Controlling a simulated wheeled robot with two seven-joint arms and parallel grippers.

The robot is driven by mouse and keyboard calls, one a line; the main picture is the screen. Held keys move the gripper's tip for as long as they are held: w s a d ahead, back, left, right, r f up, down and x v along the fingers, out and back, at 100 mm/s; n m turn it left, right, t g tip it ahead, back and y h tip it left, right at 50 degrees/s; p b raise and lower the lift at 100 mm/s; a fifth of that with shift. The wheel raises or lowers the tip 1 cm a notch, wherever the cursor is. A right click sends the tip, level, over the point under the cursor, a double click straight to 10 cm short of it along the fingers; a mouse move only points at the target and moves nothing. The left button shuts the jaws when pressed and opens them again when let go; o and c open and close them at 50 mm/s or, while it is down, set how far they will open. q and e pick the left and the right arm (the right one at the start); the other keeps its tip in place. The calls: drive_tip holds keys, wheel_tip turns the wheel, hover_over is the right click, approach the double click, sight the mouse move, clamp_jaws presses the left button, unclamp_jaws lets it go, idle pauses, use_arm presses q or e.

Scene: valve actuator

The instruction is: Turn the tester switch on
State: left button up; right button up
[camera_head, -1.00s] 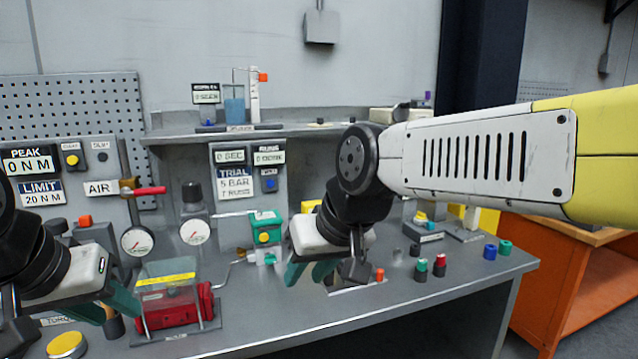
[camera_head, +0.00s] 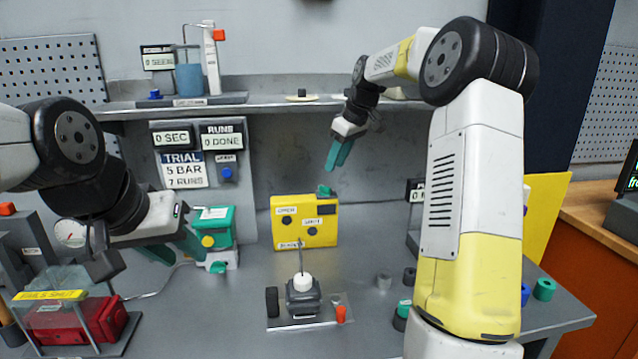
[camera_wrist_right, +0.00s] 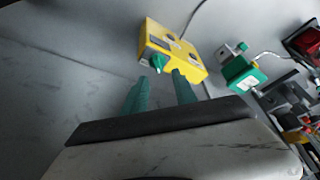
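The yellow tester box (camera_head: 290,232) stands on the bench near the back panel, with labels on its front. A green switch knob (camera_head: 325,191) is at its top right. In the right wrist view the yellow tester (camera_wrist_right: 185,58) and its green knob (camera_wrist_right: 158,63) lie just beyond the fingertips. My right gripper (camera_head: 341,153) hangs above and slightly right of the knob, apart from it. Its two green fingers are spread and empty in the right wrist view (camera_wrist_right: 160,90). My left gripper (camera_head: 175,250) is at the left beside a green box, with fingers apart and nothing visible between them.
A small dark device on a plate (camera_head: 303,298) stands in front of the tester. A green box with a yellow button (camera_head: 214,228) is to its left, and a red unit under a clear cover (camera_head: 75,322) at lower left. A shelf (camera_head: 270,104) runs behind. Several coloured caps lie right.

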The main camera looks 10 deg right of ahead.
sight(325, 187)
drive_tip(key=x, duration=0.8)
drive_tip(key=shift+w+f, duration=0.2)
drive_tip(key=shift+w, duration=0.25)
drive_tip(key=shift+c, duration=0.2)
clamp_jaws()
